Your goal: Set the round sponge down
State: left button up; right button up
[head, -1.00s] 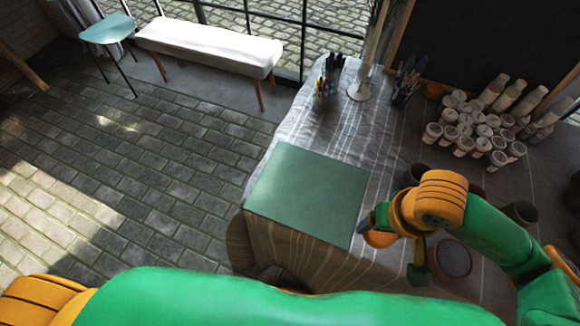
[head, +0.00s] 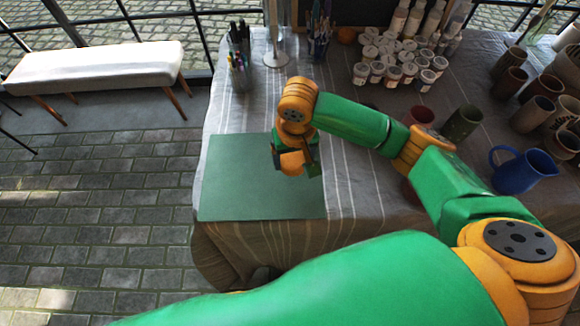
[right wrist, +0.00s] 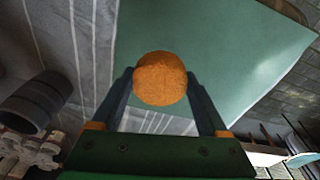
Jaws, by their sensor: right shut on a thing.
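The round sponge (right wrist: 160,79) is an orange-brown ball between the fingers of my right gripper (right wrist: 163,95) in the right wrist view. In the head view my right gripper (head: 294,168) is over the right part of the green mat, shut on the sponge (head: 291,162). The flat green mat (head: 245,185) lies at the table's front left corner; it also shows behind the sponge in the right wrist view (right wrist: 220,60). The gap between sponge and mat is hard to judge. My left gripper is not in view.
On the table (head: 350,190), pen holders (head: 238,75) stand at the back left and several white jars (head: 395,60) at the back. A dark green cup (head: 462,122), a blue jug (head: 520,170) and brown pots (head: 540,110) stand to the right. The mat's left part is bare.

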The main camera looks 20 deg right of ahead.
aim_at(290, 166)
jog(key=shift+w+a+f, duration=0.1)
jog(key=shift+w+f, duration=0.1)
jog(key=shift+f, duration=0.55)
jog(key=shift+w+a+f, duration=0.1)
jog(key=shift+w+f, duration=0.1)
jog(key=shift+f, duration=0.55)
jog(key=shift+w+f, duration=0.2)
jog(key=shift+f, duration=0.55)
jog(key=o, duration=1.1)
jog(key=shift+f, duration=0.1)
jog(key=r, duration=0.4)
jog(key=s+r+p, duration=0.1)
jog(key=r, duration=0.7)
jog(key=shift+s+a+r+p, duration=0.1)
jog(key=shift+s+r+p, duration=0.05)
jog(key=shift+s+p, duration=0.15)
